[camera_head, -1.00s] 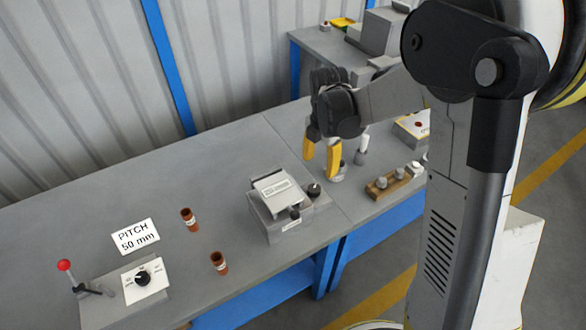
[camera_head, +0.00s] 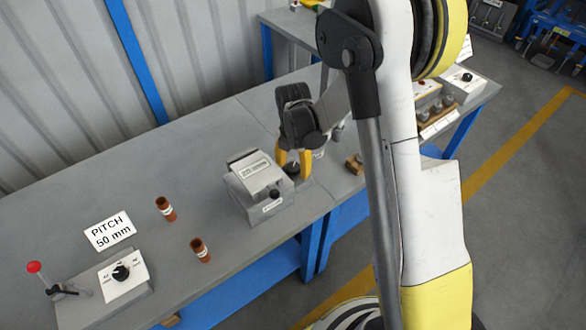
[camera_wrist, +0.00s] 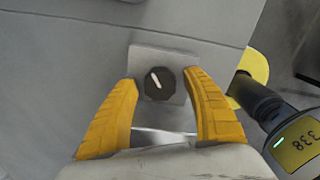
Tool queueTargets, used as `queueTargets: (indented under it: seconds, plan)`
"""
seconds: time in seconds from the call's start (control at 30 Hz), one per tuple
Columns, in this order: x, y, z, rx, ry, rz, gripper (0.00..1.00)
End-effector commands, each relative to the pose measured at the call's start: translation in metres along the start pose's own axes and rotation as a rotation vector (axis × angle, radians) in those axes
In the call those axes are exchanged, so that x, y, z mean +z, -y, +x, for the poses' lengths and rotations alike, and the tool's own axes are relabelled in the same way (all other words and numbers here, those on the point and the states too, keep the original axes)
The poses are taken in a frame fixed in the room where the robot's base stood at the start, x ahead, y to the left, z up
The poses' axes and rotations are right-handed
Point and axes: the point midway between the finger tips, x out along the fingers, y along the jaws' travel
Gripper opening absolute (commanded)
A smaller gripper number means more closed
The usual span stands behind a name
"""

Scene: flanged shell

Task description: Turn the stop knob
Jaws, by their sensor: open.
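A black round knob with a white pointer line (camera_wrist: 159,83) sits on a small grey plate (camera_wrist: 150,57) in the wrist view. I read no label on it. It also shows in the head view (camera_head: 291,168), at the right side of a grey device (camera_head: 255,185). My gripper (camera_wrist: 161,78) is open, its yellow fingers on either side of the knob with gaps between them and it. In the head view my gripper (camera_head: 292,165) points down over this knob. Whether the fingertips are level with the knob, I cannot tell.
Another black knob (camera_head: 274,193) is on the device's front. A control box (camera_head: 122,273) with a dial and a red-tipped lever (camera_head: 35,268) stand at the left. Two brown cylinders (camera_head: 166,209) and a PITCH 50 mm sign (camera_head: 109,231) are between. A wooden block (camera_head: 354,164) lies to the right.

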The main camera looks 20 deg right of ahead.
Motion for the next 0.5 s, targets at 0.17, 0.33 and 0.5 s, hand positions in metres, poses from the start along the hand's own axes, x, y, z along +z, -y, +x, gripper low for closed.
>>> queueTargets:
  seconds: [0.17, 0.33, 0.5]
  plan:
    - [0.0000, 0.0001, -0.0005, 0.000, 0.000, 0.000, 0.58]
    - [-0.0001, 0.0001, -0.0006, 0.000, 0.000, 0.000, 0.08]
    - [-0.0001, 0.0001, -0.0006, 0.000, 0.000, 0.002, 0.05]
